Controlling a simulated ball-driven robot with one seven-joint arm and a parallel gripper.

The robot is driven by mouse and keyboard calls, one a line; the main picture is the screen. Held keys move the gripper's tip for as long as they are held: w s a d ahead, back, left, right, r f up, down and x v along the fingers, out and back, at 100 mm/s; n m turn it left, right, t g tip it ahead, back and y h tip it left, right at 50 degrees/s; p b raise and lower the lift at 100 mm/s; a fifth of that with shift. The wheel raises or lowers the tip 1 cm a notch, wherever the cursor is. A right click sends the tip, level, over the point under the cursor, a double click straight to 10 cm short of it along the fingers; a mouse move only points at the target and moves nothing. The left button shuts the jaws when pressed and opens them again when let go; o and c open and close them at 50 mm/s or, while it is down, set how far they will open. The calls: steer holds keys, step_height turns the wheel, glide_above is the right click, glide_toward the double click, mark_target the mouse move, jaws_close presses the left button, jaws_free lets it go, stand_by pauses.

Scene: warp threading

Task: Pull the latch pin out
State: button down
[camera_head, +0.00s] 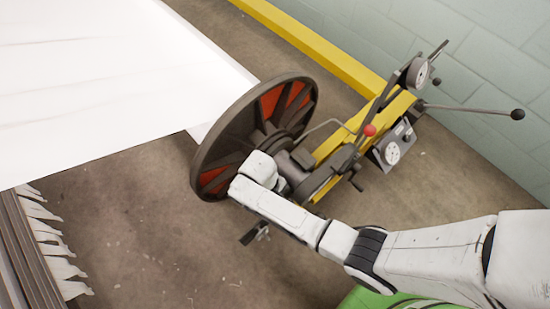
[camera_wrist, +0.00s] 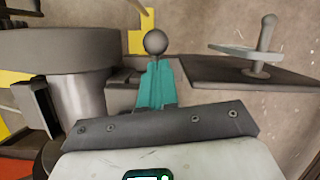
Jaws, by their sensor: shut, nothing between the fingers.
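In the wrist view, my gripper (camera_wrist: 157,66) has its teal fingers together, with nothing between them. A round grey ball knob (camera_wrist: 156,42) shows just beyond the fingertips. It may be the head of the latch pin, but I cannot confirm this, and its shaft is hidden. I cannot tell whether the fingertips touch it. In the head view, the white end of my arm is beside the hub of the big wheel, and my fingers are hidden.
The dark spoked wheel (camera_head: 207,150) with red panels stands left of the yellow beam (camera_head: 330,50). A red-knobbed lever (camera_head: 369,130), dials and a long black-knobbed lever (camera_head: 475,109) stand on the right. White warp sheet (camera_head: 100,80) spreads left. In the wrist view, a grey post (camera_wrist: 266,35) rises at right.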

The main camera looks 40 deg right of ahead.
steer(key=shift+f, duration=0.2)
steer(key=s+p, duration=0.3)
steer(key=s, duration=0.1)
steer(key=shift+r, duration=0.25)
steer(key=shift+s+f, duration=0.15)
steer(key=shift+s, duration=0.25)
steer(key=p+v, duration=0.9)
steer(key=v, duration=0.1)
stand_by(0.7)
